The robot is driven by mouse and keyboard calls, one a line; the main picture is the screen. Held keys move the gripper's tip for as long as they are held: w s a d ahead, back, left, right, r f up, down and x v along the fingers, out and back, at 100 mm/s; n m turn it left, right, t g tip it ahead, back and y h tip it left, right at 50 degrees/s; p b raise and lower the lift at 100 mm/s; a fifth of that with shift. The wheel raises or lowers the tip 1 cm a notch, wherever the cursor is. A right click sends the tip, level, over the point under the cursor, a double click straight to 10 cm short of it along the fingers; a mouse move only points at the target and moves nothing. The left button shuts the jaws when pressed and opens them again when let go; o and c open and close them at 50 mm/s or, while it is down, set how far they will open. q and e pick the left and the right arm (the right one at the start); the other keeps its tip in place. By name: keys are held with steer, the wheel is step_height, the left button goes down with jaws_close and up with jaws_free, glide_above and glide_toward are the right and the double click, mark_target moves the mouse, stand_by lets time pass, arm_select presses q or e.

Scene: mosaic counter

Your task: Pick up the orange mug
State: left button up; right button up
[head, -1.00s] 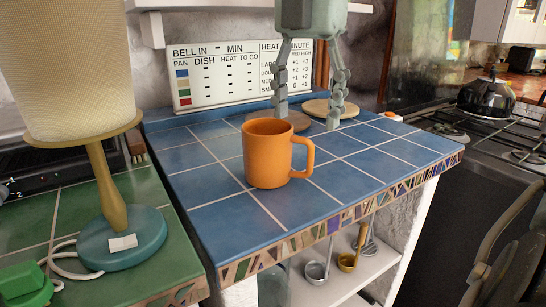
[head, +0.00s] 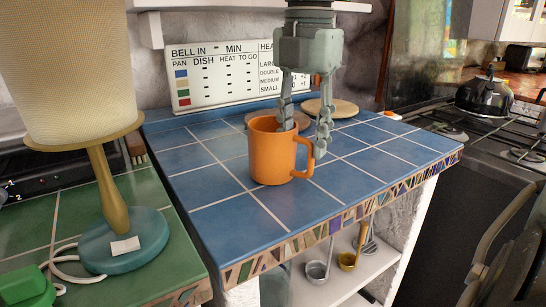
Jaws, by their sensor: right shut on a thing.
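The orange mug (head: 270,158) stands upright on the blue tiled counter (head: 215,220), its handle toward the right. My right gripper (head: 303,142) comes down from above at the mug's right side. One finger reaches down inside the mug's opening and the other is outside, beside the handle. The gripper is shut on the mug's wall on the handle side. The lower part of the inner finger is hidden inside the mug. My left gripper is not in view.
A lamp (head: 112,215) with a teal base stands on the green tiles at the left. Round wooden boards (head: 332,107) lie behind the mug. A sign board (head: 215,75) leans at the back. The front blue tiles are clear.

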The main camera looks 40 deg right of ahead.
jaws_close()
